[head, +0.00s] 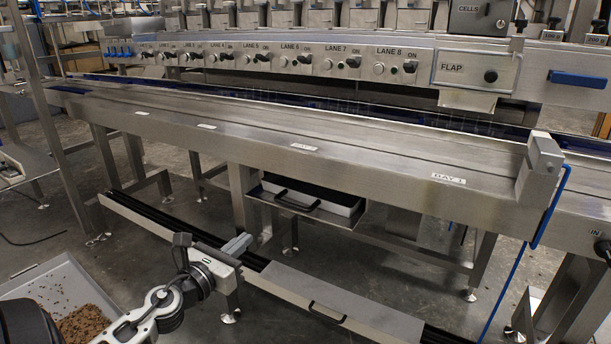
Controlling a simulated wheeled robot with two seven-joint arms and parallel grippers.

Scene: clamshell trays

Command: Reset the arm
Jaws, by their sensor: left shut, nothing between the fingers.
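My left arm comes in from the lower left, white and black with a bent elbow. My left gripper (237,245) is at its end, its grey fingers together with nothing between them. It appears in front of the low rail under the long steel conveyor. I cannot tell whether it touches the rail. My right gripper and right arm are not in view.
The steel conveyor (330,163) runs across the view, with a lane control panel (300,62) behind it. A grey tray (40,272) of brown pieces (85,326) is at lower left. A blue hose (520,265) hangs right.

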